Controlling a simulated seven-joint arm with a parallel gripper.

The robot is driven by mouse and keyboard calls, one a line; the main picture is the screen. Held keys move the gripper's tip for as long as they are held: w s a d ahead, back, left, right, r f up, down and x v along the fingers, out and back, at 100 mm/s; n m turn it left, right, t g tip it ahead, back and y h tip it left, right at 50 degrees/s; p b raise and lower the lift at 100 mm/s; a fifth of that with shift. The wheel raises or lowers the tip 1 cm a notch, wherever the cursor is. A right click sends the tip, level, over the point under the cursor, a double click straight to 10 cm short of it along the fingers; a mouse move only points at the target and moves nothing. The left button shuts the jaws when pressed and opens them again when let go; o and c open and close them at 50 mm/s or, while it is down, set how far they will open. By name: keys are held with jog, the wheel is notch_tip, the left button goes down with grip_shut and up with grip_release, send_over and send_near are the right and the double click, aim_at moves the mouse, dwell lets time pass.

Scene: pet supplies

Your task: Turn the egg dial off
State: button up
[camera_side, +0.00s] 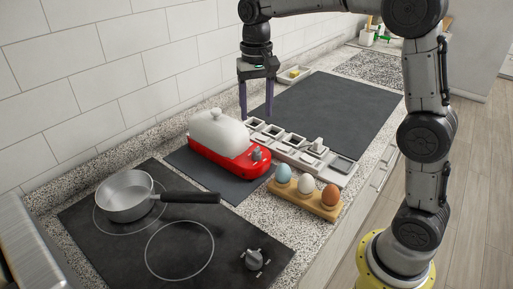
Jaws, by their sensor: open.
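A red egg-cooker-like appliance (219,153) with a white domed lid (218,132) stands on a dark mat. A small grey dial (257,155) is on its right front face; its setting is too small to read. Another grey dial (254,259) is on the black cooktop at the front. Which one is the egg dial is not marked. My gripper (256,112) is open and empty, pointing down with its purple fingers apart, behind and above the appliance's right end. It appears clear of both dials.
A pan (128,196) sits on the cooktop (115,260), its black handle reaching right. A wooden holder (292,202) with three eggs stands in front of the appliance. A pale compartment tray (343,175) lies to the right. The dark mat (335,105) behind it is clear.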

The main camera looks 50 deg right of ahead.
aim_at(256, 149)
notch_tip(256, 149, down, 12)
jog(key=shift+f, duration=0.1)
dwell(0.5)
grip_shut()
